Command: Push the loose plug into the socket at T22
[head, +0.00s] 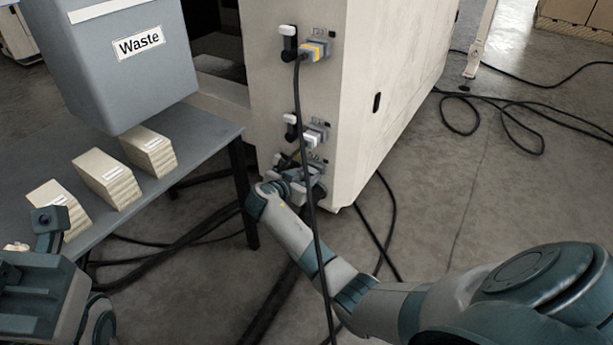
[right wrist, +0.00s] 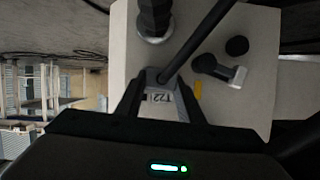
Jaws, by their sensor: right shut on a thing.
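The pale machine cabinet (head: 372,110) has a column of sockets on its narrow face. My right gripper (head: 290,182) is at the lowest one and partly hides it. In the right wrist view my right gripper (right wrist: 160,92) is shut on a grey plug (right wrist: 163,76), whose black cable runs up to the right. The T22 label (right wrist: 162,97) shows upside down between the fingers. The plug is at the panel; I cannot tell how deep it sits. Part of my left arm shows at lower left; its left gripper (head: 48,222) is too unclear to read.
Plugs sit at the upper socket (head: 314,51) and middle socket (head: 316,134). A black cable (head: 305,150) hangs down in front of the panel and my right arm. A grey table (head: 210,150) at left holds a Waste bin (head: 115,75) and several labelled stacks. Cables lie on the floor.

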